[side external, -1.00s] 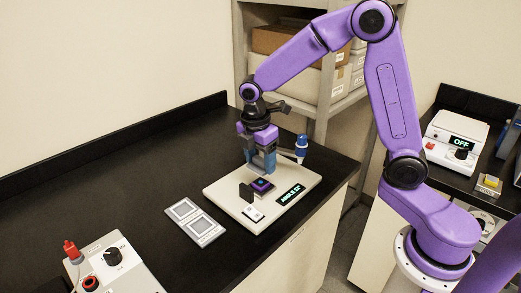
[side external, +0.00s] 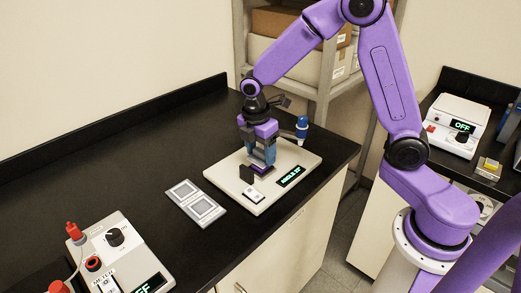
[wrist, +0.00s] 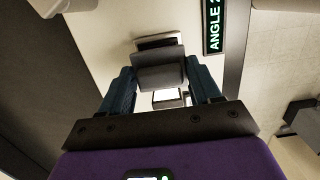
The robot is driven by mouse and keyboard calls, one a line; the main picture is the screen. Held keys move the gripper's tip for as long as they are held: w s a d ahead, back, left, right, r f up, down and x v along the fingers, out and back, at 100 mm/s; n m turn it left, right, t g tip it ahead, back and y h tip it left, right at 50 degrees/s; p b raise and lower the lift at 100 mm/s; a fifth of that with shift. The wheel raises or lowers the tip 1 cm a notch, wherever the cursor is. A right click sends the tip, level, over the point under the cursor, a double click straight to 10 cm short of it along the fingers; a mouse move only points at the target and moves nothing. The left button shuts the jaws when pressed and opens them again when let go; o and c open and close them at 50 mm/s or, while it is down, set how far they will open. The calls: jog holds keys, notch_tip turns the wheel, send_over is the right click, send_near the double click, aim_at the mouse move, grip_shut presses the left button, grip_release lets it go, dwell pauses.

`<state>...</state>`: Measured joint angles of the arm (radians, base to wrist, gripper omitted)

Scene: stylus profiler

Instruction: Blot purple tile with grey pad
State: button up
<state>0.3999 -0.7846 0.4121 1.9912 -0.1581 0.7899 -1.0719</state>
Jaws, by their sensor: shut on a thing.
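My gripper (side external: 262,161) points straight down over the light base plate of the profiler (side external: 222,182). It is shut on a grey block, which I take as the grey pad (wrist: 160,72); in the wrist view it sits between the two blue fingers. The purple tile (side external: 264,173) shows only as a thin dark purple edge right below the fingers. The pad is at or very near the tile; the contact itself is hidden.
A black upright block (side external: 247,173) stands close beside the fingers. A grey two-square tray (side external: 196,203) lies to the left. A meter box (side external: 115,245) is front left.

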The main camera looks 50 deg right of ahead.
aim_at(262, 150)
jog(key=shift+f, duration=0.65)
dwell(1.2)
jog(key=shift+r, duration=3.05)
jog(key=m, duration=0.1)
jog(key=d+m, duration=0.1)
jog(key=m, duration=0.1)
jog(key=f+m, duration=0.1)
jog(key=m, duration=0.1)
jog(key=shift+s+d+g, duration=0.3)
jog(key=shift+d, duration=0.1)
jog(key=m, duration=0.2)
jog(key=d+m, duration=0.1)
jog(key=m, duration=0.1)
jog(key=shift+s+f+y, duration=0.2)
jog(key=shift+f+y, duration=0.05)
jog(key=shift+y, duration=0.05)
jog(key=m, duration=0.3)
jog(key=d+m, duration=0.1)
jog(key=m, duration=0.2)
jog(key=s+d+f+m, duration=0.1)
jog(key=m, duration=0.2)
jog(key=shift+d+f+g+y, duration=0.1)
jog(key=shift+d+g+y, duration=0.1)
jog(key=shift+g+y, duration=0.2)
